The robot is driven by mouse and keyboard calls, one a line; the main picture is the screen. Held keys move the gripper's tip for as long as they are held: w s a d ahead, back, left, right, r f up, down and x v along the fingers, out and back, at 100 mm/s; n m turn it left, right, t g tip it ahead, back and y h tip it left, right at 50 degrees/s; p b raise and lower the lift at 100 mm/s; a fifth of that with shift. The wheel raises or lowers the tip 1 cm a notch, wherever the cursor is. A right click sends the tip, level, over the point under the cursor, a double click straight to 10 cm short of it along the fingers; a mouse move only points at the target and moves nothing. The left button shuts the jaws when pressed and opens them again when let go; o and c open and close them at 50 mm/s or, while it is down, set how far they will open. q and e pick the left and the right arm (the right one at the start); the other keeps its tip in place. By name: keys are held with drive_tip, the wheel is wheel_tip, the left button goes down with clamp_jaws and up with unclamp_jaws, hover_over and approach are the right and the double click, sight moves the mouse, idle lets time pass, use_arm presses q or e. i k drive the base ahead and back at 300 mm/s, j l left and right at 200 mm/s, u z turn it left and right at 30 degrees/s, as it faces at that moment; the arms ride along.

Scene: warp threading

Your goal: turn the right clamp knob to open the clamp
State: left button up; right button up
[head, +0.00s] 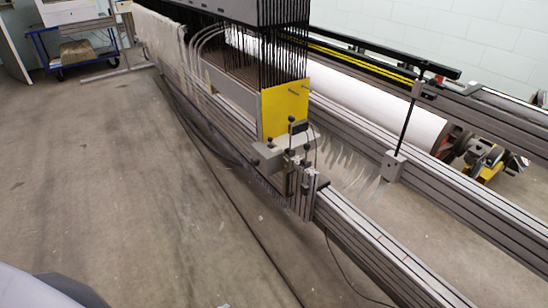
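A small grey mechanism with several black knobs (292,163) sits on the frame at the near end of the machine, beside a yellow plate (285,108). The knobs are very small in the head view. I cannot tell which one is the right clamp knob, or whether the clamp is open or shut. Neither of my grippers is in the head view, and nothing touches the mechanism.
A long aluminium rail (375,250) runs to the lower right. A white roll (385,112) lies behind the frame, with a black post (406,125) before it. A dark cable (235,208) crosses the floor. The floor (110,185) at left is clear. A blue cart (75,55) stands far left.

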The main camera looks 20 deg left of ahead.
sight(255, 162)
drive_tip(key=i+j+z, duration=0.3)
drive_tip(key=i+j, duration=0.25)
drive_tip(key=j, duration=0.15)
drive_tip(key=i+j, duration=0.35)
drive_tip(key=j, duration=0.15)
drive_tip(key=i+j, duration=0.35)
drive_tip(key=j+z, duration=0.05)
drive_tip(key=j, duration=0.05)
